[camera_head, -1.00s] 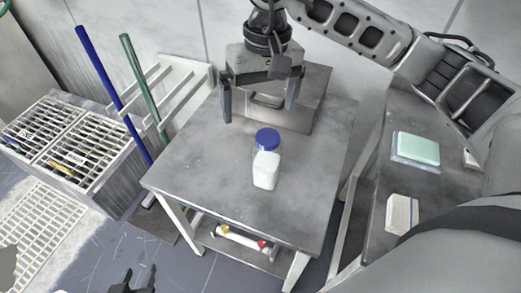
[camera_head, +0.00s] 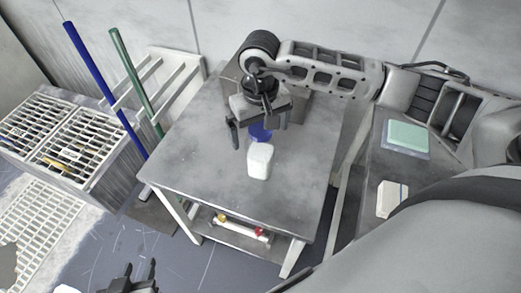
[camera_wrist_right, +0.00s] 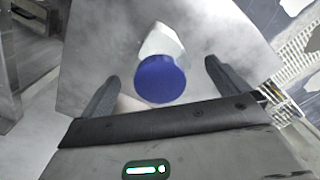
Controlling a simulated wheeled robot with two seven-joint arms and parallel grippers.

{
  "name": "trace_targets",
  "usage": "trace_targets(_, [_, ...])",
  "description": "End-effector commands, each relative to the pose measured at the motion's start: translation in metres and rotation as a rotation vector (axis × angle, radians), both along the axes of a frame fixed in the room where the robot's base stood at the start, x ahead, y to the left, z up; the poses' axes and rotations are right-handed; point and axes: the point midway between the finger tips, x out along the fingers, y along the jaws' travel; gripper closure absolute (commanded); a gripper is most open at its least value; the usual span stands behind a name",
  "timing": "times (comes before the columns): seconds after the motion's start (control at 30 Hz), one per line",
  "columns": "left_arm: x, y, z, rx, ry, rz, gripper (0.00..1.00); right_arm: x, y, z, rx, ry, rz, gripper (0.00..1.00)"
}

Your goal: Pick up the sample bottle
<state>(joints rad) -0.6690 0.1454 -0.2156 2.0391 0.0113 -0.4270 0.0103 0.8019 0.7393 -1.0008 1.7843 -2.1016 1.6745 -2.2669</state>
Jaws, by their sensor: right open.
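The sample bottle (camera_head: 260,160) is white with a blue cap and stands upright on the grey table (camera_head: 200,165). My right gripper (camera_head: 258,140) is open just above and behind the bottle in the head view, partly covering the cap. In the right wrist view the bottle's blue cap (camera_wrist_right: 160,80) lies between the two open fingers (camera_wrist_right: 160,84), with its white body beyond. I cannot tell whether the fingers are level with the cap. My left gripper (camera_head: 140,275) shows at the bottom edge, away from the table, its fingers apart and seemingly empty.
A grey box (camera_head: 293,108) stands at the table's back, behind my right gripper. A side bench (camera_head: 393,168) at right holds a green pad (camera_head: 407,137) and a pale block (camera_head: 391,199). Blue (camera_head: 105,90) and green (camera_head: 135,80) poles lean at left. The table's front is clear.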

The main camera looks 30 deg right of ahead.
Motion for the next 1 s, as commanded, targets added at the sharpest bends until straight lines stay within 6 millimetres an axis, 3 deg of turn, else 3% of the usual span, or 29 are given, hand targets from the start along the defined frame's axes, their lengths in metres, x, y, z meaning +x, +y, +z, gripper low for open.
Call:
trace_targets(0.2, [0.003, 0.001, 0.003, 0.003, -0.001, 0.005, 0.64, 0.000, 0.001, -0.026, 0.001, 0.002, 0.001, 0.00])
trace_targets(0.47, [0.004, 0.002, 0.001, 0.004, 0.000, 0.006, 0.64, 0.001, 0.001, -0.028, 0.000, -0.001, 0.001, 0.00])
trace_targets(0.7, [0.004, 0.002, 0.002, 0.004, -0.002, 0.006, 0.64, 0.001, 0.001, -0.027, 0.001, -0.002, 0.001, 0.64])
trace_targets(1.0, [0.003, 0.003, 0.001, 0.006, 0.000, 0.004, 0.64, 0.001, 0.000, -0.025, 0.001, -0.003, 0.000, 0.64])
